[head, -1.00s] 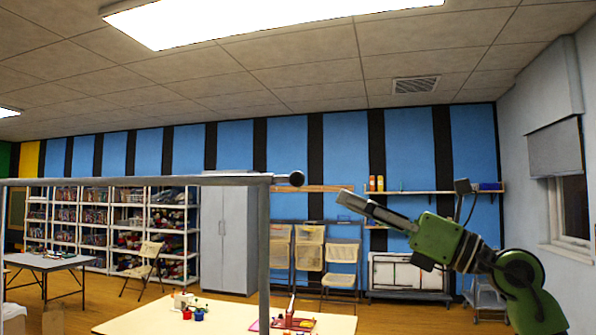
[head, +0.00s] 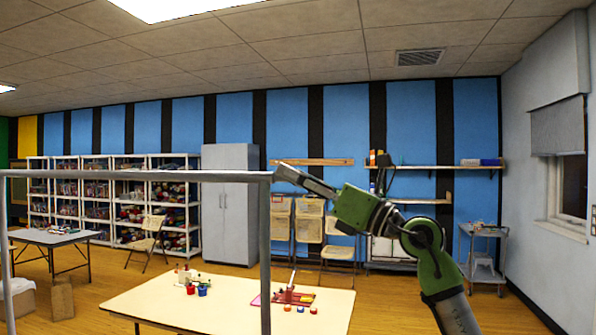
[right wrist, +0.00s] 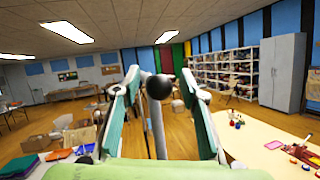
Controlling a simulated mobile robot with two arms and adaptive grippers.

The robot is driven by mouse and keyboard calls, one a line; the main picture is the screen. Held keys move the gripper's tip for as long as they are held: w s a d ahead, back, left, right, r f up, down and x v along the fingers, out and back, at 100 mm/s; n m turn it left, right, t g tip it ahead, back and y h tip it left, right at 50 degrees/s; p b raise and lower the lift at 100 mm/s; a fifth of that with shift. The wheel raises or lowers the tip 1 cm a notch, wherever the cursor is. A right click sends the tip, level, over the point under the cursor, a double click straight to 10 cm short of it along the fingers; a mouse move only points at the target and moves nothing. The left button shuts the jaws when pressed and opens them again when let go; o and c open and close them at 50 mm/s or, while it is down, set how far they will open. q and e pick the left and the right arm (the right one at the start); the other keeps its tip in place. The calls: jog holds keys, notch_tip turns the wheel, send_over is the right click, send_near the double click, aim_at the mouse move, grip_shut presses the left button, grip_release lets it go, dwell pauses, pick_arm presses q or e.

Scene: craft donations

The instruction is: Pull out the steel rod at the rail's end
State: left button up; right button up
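The rail (head: 140,176) is a grey horizontal bar on upright posts, in the left half of the head view. The dark ball knob (right wrist: 158,87) at the rail's end shows in the right wrist view, between the two fingers. In the head view my right gripper (head: 280,173) is at the rail's right end and hides the knob. The fingers are spread with gaps on both sides of the knob, so the gripper is open. The rod's shaft cannot be made out behind the knob. My left gripper is not in view.
A pale table (head: 240,312) with small cups and a red tray stands below, beyond the rail's post (head: 265,255). A grey cabinet (head: 229,205) and white shelves stand along the back wall. The air around my right arm is clear.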

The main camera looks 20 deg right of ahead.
grip_shut()
jog(key=shift+s+d, duration=0.15)
jog(key=shift+d, duration=0.1)
jog(key=s+d+b, duration=0.2)
jog(key=s+d, duration=0.3)
jog(key=d, duration=0.3)
jog(key=s+d+b, duration=0.3)
jog(key=s+d, duration=0.3)
jog(key=d, duration=0.3)
jog(key=shift+s, duration=0.25)
grip_release()
